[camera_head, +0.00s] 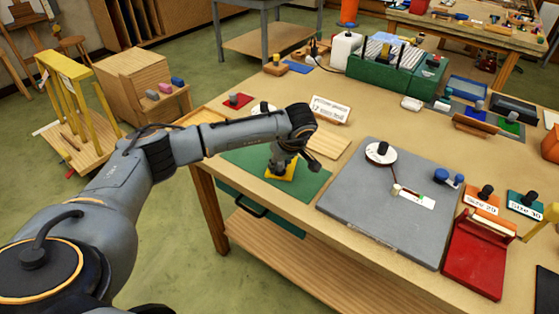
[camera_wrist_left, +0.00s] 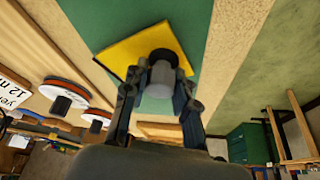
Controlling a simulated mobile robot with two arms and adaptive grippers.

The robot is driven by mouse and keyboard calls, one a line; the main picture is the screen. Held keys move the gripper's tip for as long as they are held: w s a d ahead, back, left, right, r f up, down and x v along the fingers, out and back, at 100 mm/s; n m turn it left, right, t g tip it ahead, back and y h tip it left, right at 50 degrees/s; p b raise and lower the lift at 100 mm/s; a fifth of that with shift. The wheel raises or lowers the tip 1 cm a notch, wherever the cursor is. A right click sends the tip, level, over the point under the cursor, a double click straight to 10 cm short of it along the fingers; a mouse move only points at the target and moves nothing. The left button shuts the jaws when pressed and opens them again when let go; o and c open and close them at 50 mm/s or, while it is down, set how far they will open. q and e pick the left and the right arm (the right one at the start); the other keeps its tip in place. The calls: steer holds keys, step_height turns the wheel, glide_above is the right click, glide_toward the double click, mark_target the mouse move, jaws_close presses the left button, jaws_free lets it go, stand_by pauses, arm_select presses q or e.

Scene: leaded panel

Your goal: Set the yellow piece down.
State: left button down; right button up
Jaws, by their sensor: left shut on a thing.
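The yellow piece (camera_head: 287,176) is a flat plate with a dark knob on a grey stem. It is over the green mat (camera_head: 248,163) near the front left of the table. My left gripper (camera_head: 281,162) points down and is shut on the knob's stem. In the left wrist view the yellow piece (camera_wrist_left: 122,54) lies just beyond the fingers (camera_wrist_left: 158,88), with the green mat behind it. I cannot tell whether the plate touches the mat. My right gripper is not in view.
A white label sign (camera_head: 329,110) and a pale wooden board (camera_head: 327,144) are behind the mat. Bare tabletop lies between mat and grey board.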

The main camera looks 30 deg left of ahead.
arm_select(q)
steer(key=shift+f, duration=0.15)
steer(key=c, duration=1)
jaws_free()
steer(key=shift+c, duration=0.2)
